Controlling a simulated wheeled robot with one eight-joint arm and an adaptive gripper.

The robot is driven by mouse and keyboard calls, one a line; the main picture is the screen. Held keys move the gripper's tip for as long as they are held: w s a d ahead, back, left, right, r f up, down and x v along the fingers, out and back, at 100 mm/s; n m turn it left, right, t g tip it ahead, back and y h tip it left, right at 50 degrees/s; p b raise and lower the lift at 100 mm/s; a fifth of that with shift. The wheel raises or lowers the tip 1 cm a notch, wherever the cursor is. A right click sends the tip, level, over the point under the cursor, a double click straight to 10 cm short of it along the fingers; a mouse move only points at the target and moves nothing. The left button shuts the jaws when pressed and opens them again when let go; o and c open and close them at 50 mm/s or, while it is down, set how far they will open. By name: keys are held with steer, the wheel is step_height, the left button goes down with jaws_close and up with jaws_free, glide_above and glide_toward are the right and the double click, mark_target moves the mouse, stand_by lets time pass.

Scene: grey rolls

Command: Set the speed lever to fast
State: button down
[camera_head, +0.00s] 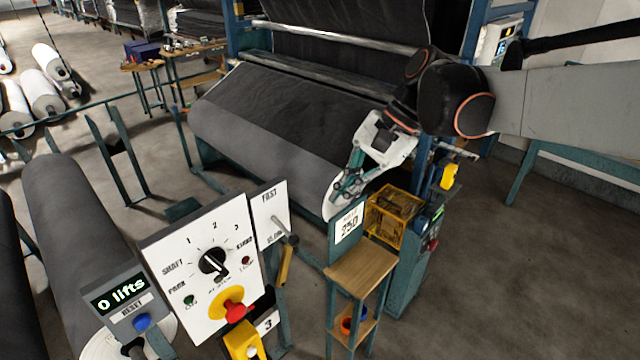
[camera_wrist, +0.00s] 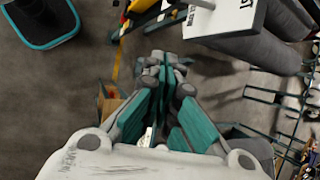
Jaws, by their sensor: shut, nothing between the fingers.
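The speed lever (camera_head: 282,228) is a thin grey rod on a white plate (camera_head: 268,201) marked FAST at its top and what looks like SLOW lower down. Its rod slants down to the right, with its dark end beside the lower label. My gripper (camera_head: 345,188) is up and to the right of the lever, apart from it, in front of the big grey roll's end. In the wrist view my gripper (camera_wrist: 163,62) has its fingers together and holds nothing. Part of the white plate (camera_wrist: 233,18) shows at the top there, with the letters ST.
A white shaft panel (camera_head: 202,262) with a dial and red knob stands left of the lever. A small wooden-topped stand (camera_head: 362,268) and a yellow crate (camera_head: 393,210) stand below my gripper. A large grey roll (camera_head: 265,140) lies behind.

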mark_target(284, 229)
steer(key=s+a+f+p, duration=0.2)
steer(key=s+a+f, duration=0.2)
steer(key=a+f, duration=0.1)
steer(key=shift+a+f, duration=0.4)
steer(key=shift+a, duration=0.25)
steer(key=shift+s, duration=0.1)
stand_by(0.3)
